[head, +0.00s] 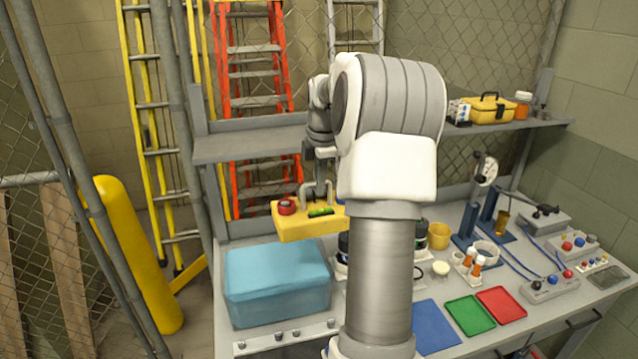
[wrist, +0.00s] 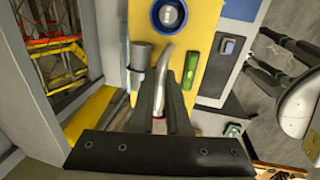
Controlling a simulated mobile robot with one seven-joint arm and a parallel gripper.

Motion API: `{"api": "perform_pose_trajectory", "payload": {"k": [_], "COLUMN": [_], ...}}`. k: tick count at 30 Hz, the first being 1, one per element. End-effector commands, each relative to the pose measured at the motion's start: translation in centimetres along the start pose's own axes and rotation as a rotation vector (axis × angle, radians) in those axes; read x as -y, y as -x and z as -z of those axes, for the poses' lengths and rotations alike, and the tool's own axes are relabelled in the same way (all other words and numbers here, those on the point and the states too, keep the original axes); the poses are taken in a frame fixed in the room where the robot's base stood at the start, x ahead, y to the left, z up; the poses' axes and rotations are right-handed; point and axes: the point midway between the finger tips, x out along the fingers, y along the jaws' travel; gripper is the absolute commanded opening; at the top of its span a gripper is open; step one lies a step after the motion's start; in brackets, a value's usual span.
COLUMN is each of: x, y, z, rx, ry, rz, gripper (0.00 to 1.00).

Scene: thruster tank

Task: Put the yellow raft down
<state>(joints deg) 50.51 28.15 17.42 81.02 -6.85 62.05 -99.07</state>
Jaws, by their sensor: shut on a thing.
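The yellow raft (head: 300,226) hangs from my gripper (head: 317,190), which is shut on the raft's grey upright handle. A red round piece and a green piece sit on top of the raft. In the wrist view the raft (wrist: 204,35) lies beyond my fingers (wrist: 162,105), with the bent handle between them. In the head view the raft is level and overlaps the back right edge of the light blue water tank (head: 278,288); whether it touches the water cannot be told. My arm hides the raft's right end.
A grey strip with knobs (head: 285,338) lies in front of the tank. Blue (head: 434,328), green (head: 469,314) and red (head: 501,305) mats lie to the right, with bottles (head: 473,262) and control boxes (head: 552,288) beyond. A shelf (head: 250,145) runs behind.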

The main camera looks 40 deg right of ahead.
Motion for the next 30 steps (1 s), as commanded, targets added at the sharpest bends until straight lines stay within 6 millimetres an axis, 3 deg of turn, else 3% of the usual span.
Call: {"api": "perform_pose_trajectory", "payload": {"k": [20, 26, 30], "x": [0.3, 3.0, 6.2], "y": [-0.2, -2.0, -3.9], "z": [0.1, 1.0, 1.7], "rx": [0.000, -0.001, -0.003], "ry": [0.002, 0.012, 0.019], "rz": [-0.003, -0.006, -0.009], "gripper": [0.00, 0.00, 0.00]}}
